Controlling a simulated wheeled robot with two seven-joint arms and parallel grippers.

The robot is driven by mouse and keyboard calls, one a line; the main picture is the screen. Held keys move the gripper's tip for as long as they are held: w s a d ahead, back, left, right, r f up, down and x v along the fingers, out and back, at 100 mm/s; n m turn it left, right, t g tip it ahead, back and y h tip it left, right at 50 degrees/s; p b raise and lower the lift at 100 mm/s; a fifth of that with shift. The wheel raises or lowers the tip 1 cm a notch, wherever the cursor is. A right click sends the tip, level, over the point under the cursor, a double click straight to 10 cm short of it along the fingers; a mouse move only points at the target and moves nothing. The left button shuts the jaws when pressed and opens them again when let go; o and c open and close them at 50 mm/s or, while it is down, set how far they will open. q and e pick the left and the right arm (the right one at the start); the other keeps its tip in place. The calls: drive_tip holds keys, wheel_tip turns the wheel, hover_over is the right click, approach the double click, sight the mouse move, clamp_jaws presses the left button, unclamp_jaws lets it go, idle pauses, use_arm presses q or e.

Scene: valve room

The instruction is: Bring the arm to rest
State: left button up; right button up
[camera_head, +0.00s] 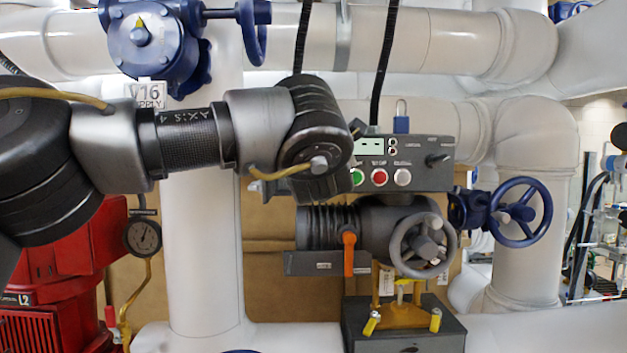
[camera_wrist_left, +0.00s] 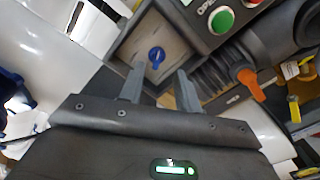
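My left arm (camera_head: 190,138) comes in from the left in the head view and reaches across in front of the pipes. Its wrist end (camera_head: 320,130) covers the left part of the grey control box (camera_head: 428,176). My left gripper (camera_wrist_left: 158,80) shows in the wrist view with its two fingers apart and nothing held between them. Beyond the fingertips is a grey open-fronted box (camera_wrist_left: 178,40) with a blue knob (camera_wrist_left: 156,57) inside. The fingers look apart from the knob, but the distance is hard to tell. In the head view the fingers are hidden. My right gripper is in neither view.
Below the control box is a valve actuator with a grey handwheel (camera_head: 422,245) and an orange lever (camera_head: 348,254). A blue handwheel (camera_head: 520,207) is at the right. A gauge (camera_head: 143,237) and red machine (camera_head: 60,290) are at the lower left. White pipes (camera_head: 205,260) surround the arm.

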use_arm(q)
drive_tip(key=shift+s, duration=0.7)
